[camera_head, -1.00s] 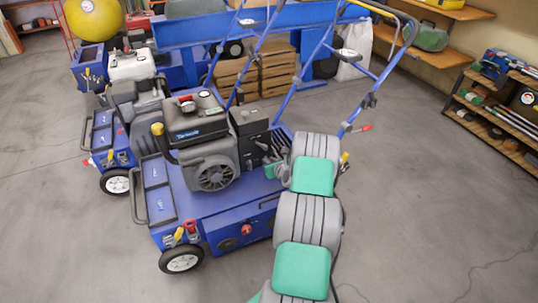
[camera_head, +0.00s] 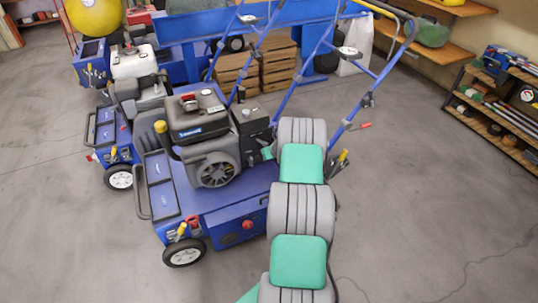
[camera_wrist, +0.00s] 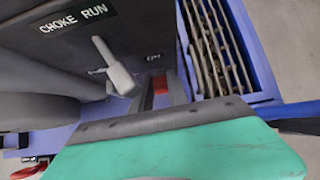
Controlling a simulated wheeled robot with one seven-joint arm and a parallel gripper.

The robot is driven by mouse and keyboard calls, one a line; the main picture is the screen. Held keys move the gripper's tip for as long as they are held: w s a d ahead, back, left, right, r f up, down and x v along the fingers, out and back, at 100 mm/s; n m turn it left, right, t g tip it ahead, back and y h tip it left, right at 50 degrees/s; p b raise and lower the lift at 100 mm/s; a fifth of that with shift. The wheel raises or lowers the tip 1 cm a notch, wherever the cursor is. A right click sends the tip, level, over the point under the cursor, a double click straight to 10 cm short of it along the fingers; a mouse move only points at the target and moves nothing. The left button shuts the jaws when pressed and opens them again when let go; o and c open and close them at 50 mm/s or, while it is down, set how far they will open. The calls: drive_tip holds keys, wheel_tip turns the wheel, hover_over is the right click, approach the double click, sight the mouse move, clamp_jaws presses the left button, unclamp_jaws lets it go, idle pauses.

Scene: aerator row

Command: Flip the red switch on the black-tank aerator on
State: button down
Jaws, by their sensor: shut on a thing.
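The black-tank aerator (camera_head: 235,205) stands in the middle of the head view, blue with a black tank (camera_head: 197,118) on its engine. My gripper (camera_head: 266,152) is at the right side of the engine, mostly hidden by my arm. In the wrist view, the fingers of my gripper (camera_wrist: 160,93) reach up to a dark panel and are shut around the small red switch (camera_wrist: 160,84). Most of the switch is hidden between them. An "ON" label shows just above it. Whether the switch is flipped cannot be told.
A grey choke lever (camera_wrist: 115,66) sticks out left of the fingers, under a "CHOKE RUN" label. A tine rack (camera_wrist: 215,48) lies to the right. A white-tank aerator (camera_head: 132,70) stands at the left. Blue handlebars (camera_head: 365,95) rise beside my arm.

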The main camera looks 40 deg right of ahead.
drive_tip(key=c, duration=1.3)
unclamp_jaws()
drive_tip(key=p+v, duration=0.2)
drive_tip(key=v, duration=0.5)
drive_tip(key=shift+s+a+r, duration=0.1)
drive_tip(key=shift+s+r, duration=0.15)
drive_tip(key=shift+a, duration=0.1)
